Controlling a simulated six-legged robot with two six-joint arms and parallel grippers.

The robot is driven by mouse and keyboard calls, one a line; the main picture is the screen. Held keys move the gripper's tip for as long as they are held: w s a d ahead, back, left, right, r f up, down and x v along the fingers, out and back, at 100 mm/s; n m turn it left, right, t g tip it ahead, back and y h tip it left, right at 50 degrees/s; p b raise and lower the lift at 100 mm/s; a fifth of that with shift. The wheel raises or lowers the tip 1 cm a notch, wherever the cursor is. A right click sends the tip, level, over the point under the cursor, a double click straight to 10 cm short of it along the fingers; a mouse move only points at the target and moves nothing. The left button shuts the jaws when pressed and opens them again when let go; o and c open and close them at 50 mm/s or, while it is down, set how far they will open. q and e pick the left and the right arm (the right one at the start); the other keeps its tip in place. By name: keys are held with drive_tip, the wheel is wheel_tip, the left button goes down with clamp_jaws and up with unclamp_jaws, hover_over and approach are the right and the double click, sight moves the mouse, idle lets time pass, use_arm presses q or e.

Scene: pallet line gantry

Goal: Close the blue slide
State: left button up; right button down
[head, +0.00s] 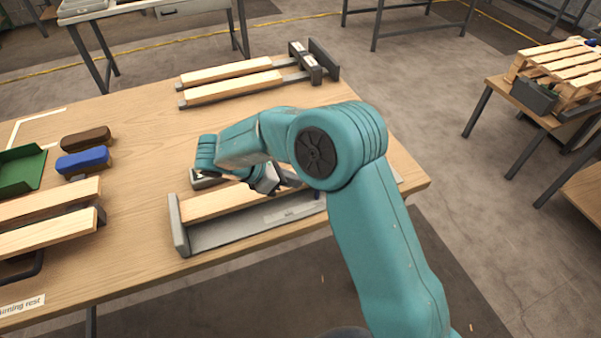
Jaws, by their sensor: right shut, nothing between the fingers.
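A grey fixture (235,234) with a pale wooden slat (215,205) lies near the table's front edge. A small blue part (318,194) shows at this fixture, just left of my right arm; it may belong to the blue slide, most of which I cannot make out. My right gripper (284,182) is shut and empty over the back side of the fixture, left of the blue part. My arm hides the fixture's right portion, so I cannot tell how far the slide stands open. My left gripper is out of view.
A second fixture with two wooden slats (232,87) lies at the table's back. A blue block (83,160), a brown block (86,138) and a green tray (22,170) are at left, near more slats (48,240). The table's middle left is clear.

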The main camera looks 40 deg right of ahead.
drive_tip(key=shift+s+d, duration=0.15)
drive_tip(key=shift+d, duration=0.9)
drive_tip(key=shift+s+d, duration=0.1)
drive_tip(key=shift+d, duration=0.05)
drive_tip(key=s+d, duration=0.1)
drive_tip(key=d, duration=0.3)
drive_tip(key=s+d, duration=0.1)
drive_tip(key=d, duration=0.4)
drive_tip(key=s+d, duration=0.1)
drive_tip(key=d, duration=0.3)
drive_tip(key=shift+s+d, duration=0.1)
drive_tip(key=shift+d, duration=0.25)
drive_tip(key=shift+s+d, duration=0.1)
drive_tip(key=shift+d, duration=0.25)
